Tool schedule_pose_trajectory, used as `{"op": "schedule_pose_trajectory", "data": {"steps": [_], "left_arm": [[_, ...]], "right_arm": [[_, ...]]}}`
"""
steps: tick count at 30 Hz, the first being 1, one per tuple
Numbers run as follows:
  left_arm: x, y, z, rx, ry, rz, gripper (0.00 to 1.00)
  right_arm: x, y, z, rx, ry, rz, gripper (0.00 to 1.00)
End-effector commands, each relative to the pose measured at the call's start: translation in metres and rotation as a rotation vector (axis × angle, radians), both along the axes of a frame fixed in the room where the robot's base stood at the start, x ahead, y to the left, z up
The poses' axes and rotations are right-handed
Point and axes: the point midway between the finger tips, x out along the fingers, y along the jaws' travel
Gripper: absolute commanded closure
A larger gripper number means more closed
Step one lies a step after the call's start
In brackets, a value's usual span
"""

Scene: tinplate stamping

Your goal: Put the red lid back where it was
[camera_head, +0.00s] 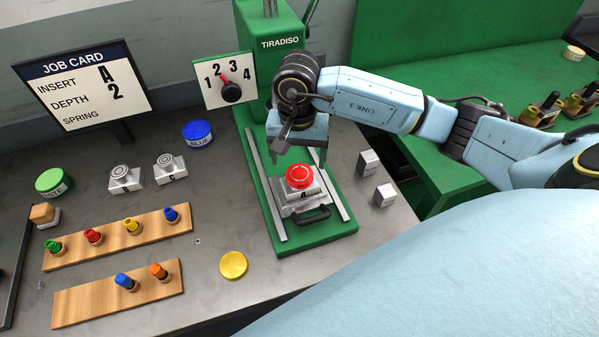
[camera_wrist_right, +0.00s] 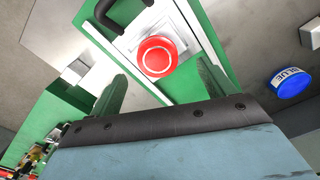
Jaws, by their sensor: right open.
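The red lid (camera_head: 299,176) sits on a metal die block (camera_head: 304,194) on the sliding plate of the green press (camera_head: 340,231). It also shows in the right wrist view (camera_wrist_right: 156,57), ahead of the fingers. My right gripper (camera_head: 300,155) is open and empty, just behind and above the red lid. In the right wrist view its two fingers (camera_wrist_right: 160,82) are spread apart, with the lid beyond their tips. My left gripper is not in view.
A blue lid (camera_head: 198,133), a green lid (camera_head: 54,182) and a yellow lid (camera_head: 233,265) lie on the grey table. Two metal inserts (camera_head: 125,180) and wooden racks (camera_head: 120,238) with coloured pegs are left. Small metal blocks (camera_head: 384,194) stand right of the press.

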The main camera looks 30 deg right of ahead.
Motion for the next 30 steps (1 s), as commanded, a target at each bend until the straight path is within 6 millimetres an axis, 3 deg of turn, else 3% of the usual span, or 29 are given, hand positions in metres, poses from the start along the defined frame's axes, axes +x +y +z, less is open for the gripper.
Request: {"op": "schedule_pose_trajectory", "data": {"steps": [9, 17, 27, 30], "left_arm": [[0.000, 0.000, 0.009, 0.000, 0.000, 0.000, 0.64], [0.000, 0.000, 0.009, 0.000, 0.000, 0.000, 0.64], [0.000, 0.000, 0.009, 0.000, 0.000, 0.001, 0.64], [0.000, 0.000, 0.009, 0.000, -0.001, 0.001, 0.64]], "right_arm": [[-0.004, -0.002, -0.041, 0.001, 0.003, -0.001, 0.18], [-0.003, -0.002, -0.044, 0.001, 0.001, 0.000, 0.18], [-0.003, -0.002, -0.043, 0.001, 0.001, 0.000, 0.63], [-0.003, -0.002, -0.043, 0.001, 0.001, -0.001, 0.70]]}}
